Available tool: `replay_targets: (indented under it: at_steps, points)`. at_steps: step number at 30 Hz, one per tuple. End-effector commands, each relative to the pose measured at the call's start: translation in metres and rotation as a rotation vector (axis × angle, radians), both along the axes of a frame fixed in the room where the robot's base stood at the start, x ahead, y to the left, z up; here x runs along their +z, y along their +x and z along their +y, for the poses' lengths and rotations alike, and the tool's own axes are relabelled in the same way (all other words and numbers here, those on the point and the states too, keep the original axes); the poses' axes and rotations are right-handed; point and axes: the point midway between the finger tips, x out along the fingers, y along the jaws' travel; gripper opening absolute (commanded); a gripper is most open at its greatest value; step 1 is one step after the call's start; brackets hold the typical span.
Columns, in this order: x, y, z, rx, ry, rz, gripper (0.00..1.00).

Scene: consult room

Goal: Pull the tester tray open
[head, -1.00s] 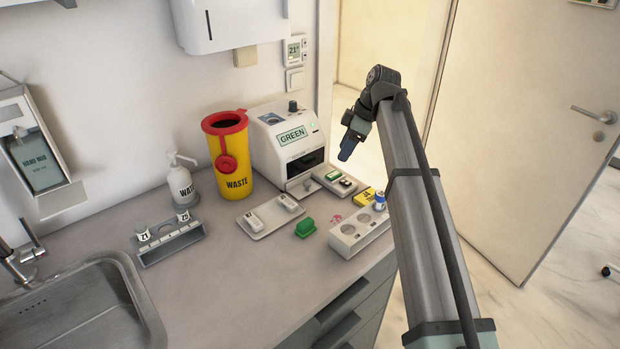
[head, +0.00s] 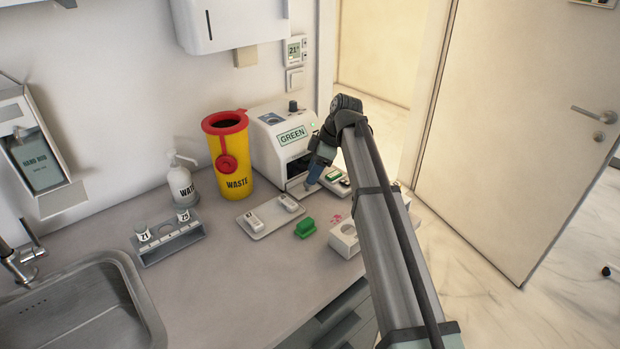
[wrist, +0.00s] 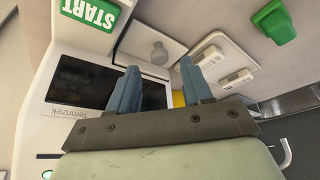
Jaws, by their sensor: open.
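The tester (head: 272,132) is a white box with a sign reading GREEN and a dark front opening, standing against the wall. In the wrist view, its dark window (wrist: 88,82) is at left, beside a pale panel with a round grey knob (wrist: 160,52), which appears to be the tester tray's front. My gripper (head: 311,180) is low in front of the tester, its blue fingers pointing down. In the wrist view my gripper (wrist: 160,64) is open and empty, with the knob showing between and beyond the fingertips. I cannot tell any contact. My arm partly hides the tester's right side.
A yellow waste bin (head: 232,160) stands left of the tester. A flat tray (head: 258,226) with two white pieces, a green block (head: 305,228) and a white holder (head: 343,240), partly behind my arm, lie in front. A vial rack (head: 170,243) and sink are further left.

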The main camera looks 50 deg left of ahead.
Motion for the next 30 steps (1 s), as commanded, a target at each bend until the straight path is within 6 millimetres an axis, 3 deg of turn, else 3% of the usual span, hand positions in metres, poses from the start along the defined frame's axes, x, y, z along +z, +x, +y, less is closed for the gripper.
replay_targets:
  at_steps: [9, 20, 30]
  points:
    - [-0.026, -0.008, 0.008, 0.0, 0.0, 0.0, 0.5]
    - [-0.029, -0.008, 0.009, 0.0, 0.001, -0.001, 0.49]
    - [-0.029, -0.008, 0.008, 0.0, 0.001, -0.001, 0.16]
